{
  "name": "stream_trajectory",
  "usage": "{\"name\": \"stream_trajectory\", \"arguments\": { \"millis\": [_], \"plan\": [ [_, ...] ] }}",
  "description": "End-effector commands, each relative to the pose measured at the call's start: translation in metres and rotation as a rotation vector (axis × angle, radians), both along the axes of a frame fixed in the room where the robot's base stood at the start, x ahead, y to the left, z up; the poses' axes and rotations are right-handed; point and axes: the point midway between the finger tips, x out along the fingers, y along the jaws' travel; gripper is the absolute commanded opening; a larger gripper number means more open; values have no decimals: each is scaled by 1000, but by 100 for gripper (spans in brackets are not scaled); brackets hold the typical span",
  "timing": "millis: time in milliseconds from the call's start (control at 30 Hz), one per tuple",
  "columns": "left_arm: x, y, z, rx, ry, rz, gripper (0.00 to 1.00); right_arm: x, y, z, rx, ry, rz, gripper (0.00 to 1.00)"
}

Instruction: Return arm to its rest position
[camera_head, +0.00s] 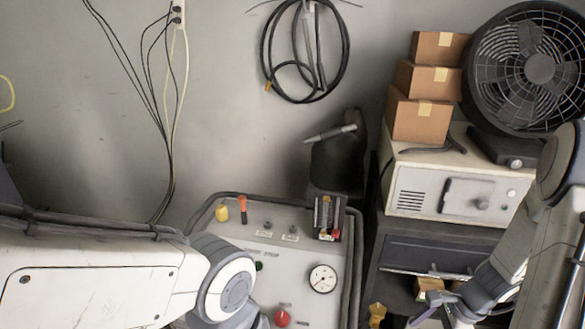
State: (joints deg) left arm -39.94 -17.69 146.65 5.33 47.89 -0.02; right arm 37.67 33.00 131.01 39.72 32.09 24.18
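My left arm (110,275) comes in from the left across the lower left, with its white and grey joint (228,285) in front of the control panel (290,262). My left gripper is out of the frame. My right arm (555,225) comes down from the right edge in front of the cabinet. My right gripper (432,308) shows only in part at the bottom edge, below the open cabinet shelf. Its fingers are too small and cut off to tell open from shut.
The panel carries a gauge (322,279), a red knob (282,318) and an orange-handled lever (242,204). A beige box unit (455,178) bears stacked cartons (418,120) beside a black fan (522,70). Cables (165,110) hang on the wall.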

Motion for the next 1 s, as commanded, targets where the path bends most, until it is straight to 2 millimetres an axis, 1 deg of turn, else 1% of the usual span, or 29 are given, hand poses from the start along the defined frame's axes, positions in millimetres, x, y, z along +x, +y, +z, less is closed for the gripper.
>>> {"name": "stream_trajectory", "arguments": {
  "millis": [33,167,367,467,567,667,700,767,800,900,1000],
  "plan": [
    [0,0,0,0,0,0,0,3,8,4,-5,-8,41,94],
    [0,0,0,-1,-1,0,0,8,26,15,-16,-30,151,94],
    [0,0,0,0,0,0,0,12,65,39,-42,-80,395,94],
    [0,0,0,0,0,0,0,11,91,54,-59,-112,557,94],
    [0,0,0,0,0,0,0,5,122,72,-77,-153,760,94],
    [0,0,0,0,0,0,0,-10,161,94,-102,-210,1033,94],
    [0,0,0,0,0,0,0,-19,176,103,-113,-237,1157,94],
    [0,0,0,0,0,0,0,-35,197,116,-130,-275,1343,94],
    [0,0,0,0,0,0,0,-47,209,124,-141,-302,1465,94],
    [0,0,0,0,0,0,0,-76,232,141,-168,-367,1752,94],
    [0,0,0,0,0,0,0,-102,245,154,-194,-425,1991,94]
  ]
}}
